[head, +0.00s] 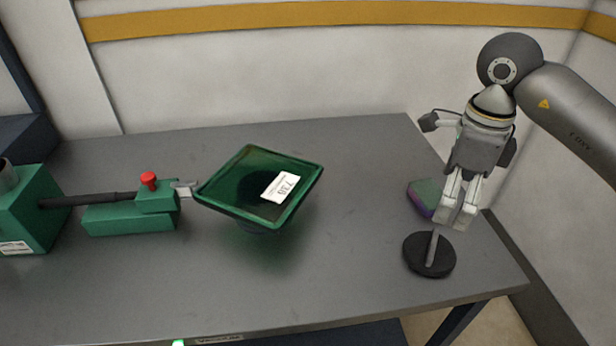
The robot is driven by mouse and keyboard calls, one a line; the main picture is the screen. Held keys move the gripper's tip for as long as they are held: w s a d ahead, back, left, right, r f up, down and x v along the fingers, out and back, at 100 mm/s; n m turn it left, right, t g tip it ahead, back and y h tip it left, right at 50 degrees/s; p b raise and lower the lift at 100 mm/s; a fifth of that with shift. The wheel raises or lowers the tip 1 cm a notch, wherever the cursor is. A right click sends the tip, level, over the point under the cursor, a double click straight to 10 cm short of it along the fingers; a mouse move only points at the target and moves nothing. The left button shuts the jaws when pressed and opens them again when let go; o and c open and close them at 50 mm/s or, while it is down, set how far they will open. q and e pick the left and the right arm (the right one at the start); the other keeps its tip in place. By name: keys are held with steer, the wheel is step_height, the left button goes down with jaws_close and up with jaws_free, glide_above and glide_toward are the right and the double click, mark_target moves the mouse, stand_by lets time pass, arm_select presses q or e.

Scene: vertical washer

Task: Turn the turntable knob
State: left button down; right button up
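My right gripper (455,221) comes in from the upper right and points down over the right end of the table. Its two pale fingers are close together, and I cannot tell whether they are shut. The tips are just above and right of a short grey stem on a black round disc (418,259). I cannot tell whether they touch the stem. A tilted green square tray (247,166) with a white label sits mid-table; its support is mostly hidden. A red knob (149,180) tops a green block (130,219) on the left. My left gripper is not in view.
A small green and purple block (424,196) lies behind the gripper fingers. A larger green machine (28,212) stands at the far left, with a dark rod reaching to the green block. The grey table (340,270) is clear between tray and disc.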

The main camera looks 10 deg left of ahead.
mark_target(435, 240)
steer(key=shift+c, duration=0.4)
steer(key=c, duration=0.7)
steer(key=shift+r, duration=0.1)
steer(key=c, duration=0.3)
steer(key=m+p, duration=0.4)
steer(key=p, duration=0.1)
steer(key=w+m+p, duration=0.1)
steer(key=m+p, duration=0.2)
steer(key=shift+a+r, duration=0.2)
steer(key=shift+r, duration=0.15)
steer(key=c, duration=0.4)
steer(key=f+m+p, duration=0.3)
steer(key=f+p, duration=0.1)
steer(key=f+m+p, duration=0.7)
steer(key=f, duration=0.1)
steer(key=shift+s+d+f+m+p, duration=0.2)
steer(key=shift+d+m+p, duration=0.1)
steer(key=shift+m+p, duration=0.1)
steer(key=shift+c, duration=0.2)
steer(key=shift+f, duration=0.4)
